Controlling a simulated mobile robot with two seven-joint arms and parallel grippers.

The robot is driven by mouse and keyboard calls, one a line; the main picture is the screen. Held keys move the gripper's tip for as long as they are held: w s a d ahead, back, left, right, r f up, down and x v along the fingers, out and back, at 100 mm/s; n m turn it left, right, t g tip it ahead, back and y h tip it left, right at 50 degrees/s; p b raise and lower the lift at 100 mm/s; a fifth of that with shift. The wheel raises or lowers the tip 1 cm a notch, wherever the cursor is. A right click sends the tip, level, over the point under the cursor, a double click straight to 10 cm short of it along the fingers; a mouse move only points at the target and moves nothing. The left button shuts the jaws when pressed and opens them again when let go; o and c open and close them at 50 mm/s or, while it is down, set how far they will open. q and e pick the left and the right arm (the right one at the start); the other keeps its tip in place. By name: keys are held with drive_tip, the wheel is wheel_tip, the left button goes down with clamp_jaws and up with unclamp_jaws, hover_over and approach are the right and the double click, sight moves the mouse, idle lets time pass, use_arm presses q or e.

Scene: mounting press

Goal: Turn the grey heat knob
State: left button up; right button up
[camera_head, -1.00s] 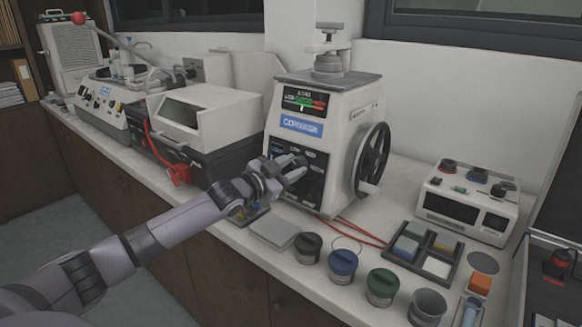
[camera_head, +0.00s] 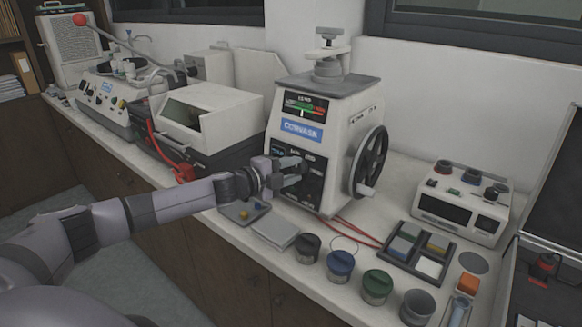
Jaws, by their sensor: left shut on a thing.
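The mounting press (camera_head: 341,115) stands on the bench, with a gauge display above a blue label and a dark control panel (camera_head: 312,188) low on its front. My left gripper (camera_head: 296,174) reaches in from the left to this panel. Its fingers are shut at the panel's upper middle, on what appears to be the grey heat knob. The fingers cover the knob, so its marking and angle cannot be read. My right gripper is out of view.
A black handwheel (camera_head: 371,160) is on the press's right side. A small tray (camera_head: 236,213) and a grey pad (camera_head: 275,231) lie below my left wrist. Several lidded jars, including a blue one (camera_head: 340,264), line the front edge.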

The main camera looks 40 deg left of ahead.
use_arm(q)
drive_tip(key=m, duration=0.4)
drive_tip(key=shift+m+g, duration=0.4)
idle(0.4)
drive_tip(key=o, duration=1)
drive_tip(key=shift+o, duration=0.2)
drive_tip(key=b+v, duration=0.1)
drive_tip(key=v, duration=0.6)
drive_tip(key=shift+b, duration=0.4)
drive_tip(key=shift+s, duration=0.15)
